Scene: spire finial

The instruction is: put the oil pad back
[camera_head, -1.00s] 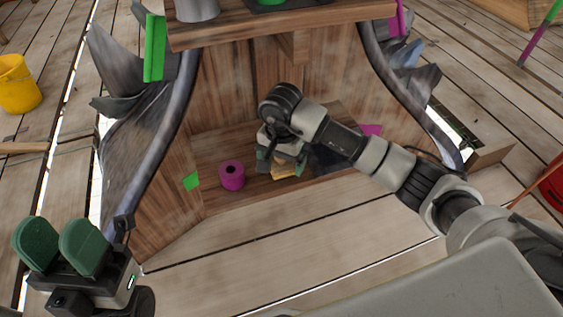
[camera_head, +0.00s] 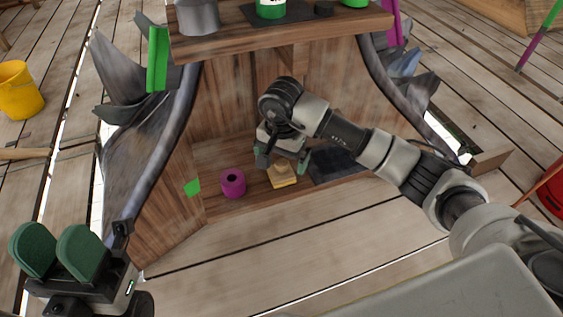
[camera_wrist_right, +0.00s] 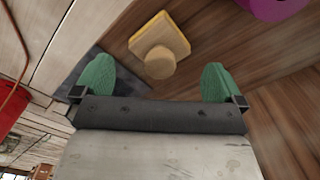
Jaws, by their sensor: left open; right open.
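The oil pad, a yellow block with a round tan knob (camera_head: 282,173), sits on the wooden lower shelf (camera_head: 225,155). In the right wrist view the pad (camera_wrist_right: 172,32) lies just beyond my right fingers, with its knob between their lines. My right gripper (camera_head: 283,162) is open above the pad and apart from it; its green fingers (camera_wrist_right: 157,82) hold nothing. My left gripper (camera_head: 55,250) is open and empty at the lower left, away from the shelf.
A magenta cylinder with a hole (camera_head: 233,183) stands left of the pad. A dark mat (camera_head: 335,166) lies to its right. The upper wooden shelf (camera_head: 300,33) overhangs, with a grey pot (camera_head: 197,17) and a green bottle (camera_head: 271,8). Curved grey side pieces flank the niche.

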